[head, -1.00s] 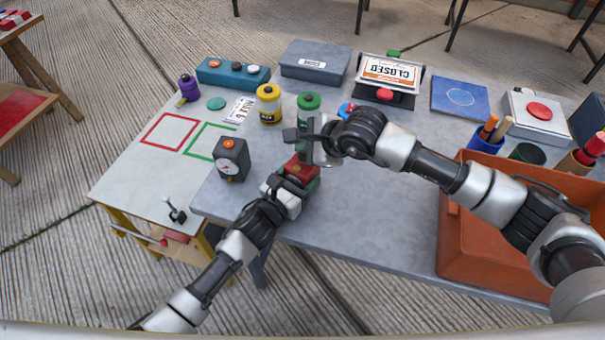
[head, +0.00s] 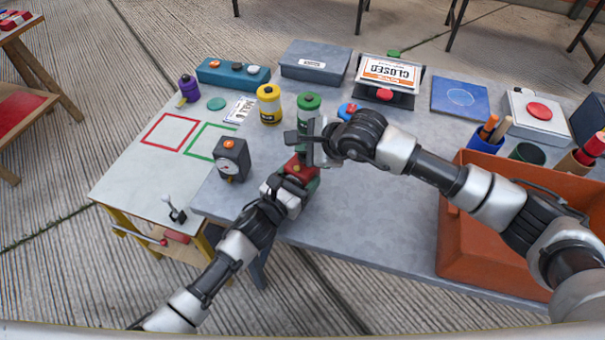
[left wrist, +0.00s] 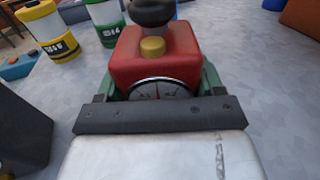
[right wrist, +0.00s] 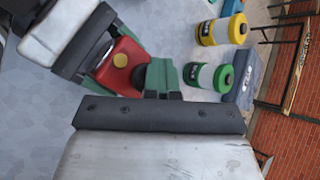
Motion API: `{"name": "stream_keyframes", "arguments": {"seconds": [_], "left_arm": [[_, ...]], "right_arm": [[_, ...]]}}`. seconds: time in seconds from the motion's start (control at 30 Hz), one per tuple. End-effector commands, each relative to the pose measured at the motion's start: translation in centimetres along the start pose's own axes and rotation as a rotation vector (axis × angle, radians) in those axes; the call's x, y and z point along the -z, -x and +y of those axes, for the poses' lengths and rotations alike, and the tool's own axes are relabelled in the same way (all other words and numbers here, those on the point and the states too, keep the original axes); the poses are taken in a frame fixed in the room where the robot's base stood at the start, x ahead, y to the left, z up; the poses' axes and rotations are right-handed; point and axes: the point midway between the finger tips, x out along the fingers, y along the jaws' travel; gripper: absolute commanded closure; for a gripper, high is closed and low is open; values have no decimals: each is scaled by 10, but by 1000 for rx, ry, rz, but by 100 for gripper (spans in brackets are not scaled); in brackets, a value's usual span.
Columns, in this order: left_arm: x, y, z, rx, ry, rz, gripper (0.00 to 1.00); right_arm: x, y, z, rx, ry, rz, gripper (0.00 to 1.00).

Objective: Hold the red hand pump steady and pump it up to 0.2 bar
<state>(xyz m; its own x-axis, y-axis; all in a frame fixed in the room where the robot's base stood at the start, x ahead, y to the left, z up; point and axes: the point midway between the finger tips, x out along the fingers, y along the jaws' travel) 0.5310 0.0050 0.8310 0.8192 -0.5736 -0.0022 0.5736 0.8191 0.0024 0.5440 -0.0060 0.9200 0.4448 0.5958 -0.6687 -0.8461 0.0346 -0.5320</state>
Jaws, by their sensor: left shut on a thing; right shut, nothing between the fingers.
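The red hand pump (head: 296,167) stands near the front edge of the grey table. It also shows in the left wrist view (left wrist: 140,57), with a yellow button, a black knob on top and a small dial (left wrist: 158,88) whose lower part is hidden. My left gripper (head: 300,183) is shut on the pump's body, its green pads on either side. My right gripper (head: 303,138) is shut and empty, just above the pump; its green fingertips show beside the pump in the right wrist view (right wrist: 164,77). I cannot tell whether they touch the knob.
A black gauge box (head: 232,158) stands left of the pump. A green-lidded bottle (head: 308,104) and a yellow bottle (head: 269,104) stand behind. A large orange bin (head: 470,235) is at the right, below my right arm. The table between pump and bin is clear.

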Motion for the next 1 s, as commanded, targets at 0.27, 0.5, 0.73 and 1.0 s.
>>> {"name": "stream_keyframes", "arguments": {"seconds": [0.27, 0.5, 0.73, 1.0], "left_arm": [[-3, -1, -4, 10, -1, -13, 73], [-2, -1, -1, 4, 0, -9, 73], [-2, 0, 0, 3, -1, -7, 73], [-2, 0, 0, 2, 0, -5, 73]], "right_arm": [[3, 8, 3, -40, -14, 38, 100], [-13, 25, -12, -35, -12, 31, 100], [-19, 32, -17, -33, -10, 27, 100], [-21, 32, -18, -30, -8, 24, 100]]}}
